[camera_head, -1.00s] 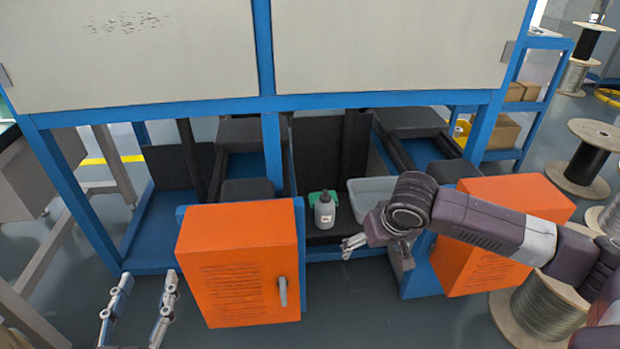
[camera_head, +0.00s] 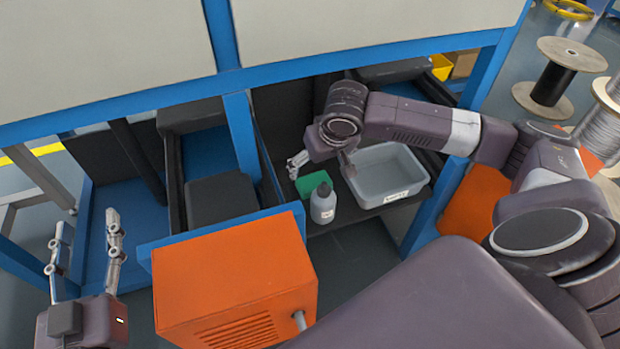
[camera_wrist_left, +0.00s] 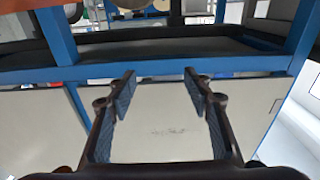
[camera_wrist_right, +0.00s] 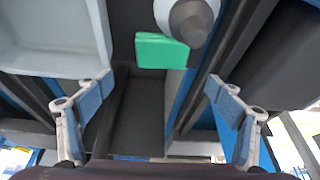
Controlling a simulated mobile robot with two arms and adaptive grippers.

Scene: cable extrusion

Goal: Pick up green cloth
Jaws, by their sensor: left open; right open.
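The green cloth (camera_head: 314,183) lies on a dark shelf in the machine's lower bay, as a small flat block. In the right wrist view it (camera_wrist_right: 160,51) shows just beyond my fingertips, between their lines. My right gripper (camera_head: 322,166) is open and empty, near the cloth on its far side in the head view; any contact cannot be told. The right wrist view shows its fingers (camera_wrist_right: 160,82) spread wide. My left gripper (camera_head: 87,222) is open and empty at the left, away from the cloth.
A grey bottle (camera_head: 322,206) with a dark cap stands beside the cloth. A grey tub (camera_head: 392,178) sits to its right on the same shelf. Orange boxes (camera_head: 235,280) stand in front, and blue frame posts (camera_head: 243,135) bound the bay. A cable spool (camera_head: 556,75) stands at far right.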

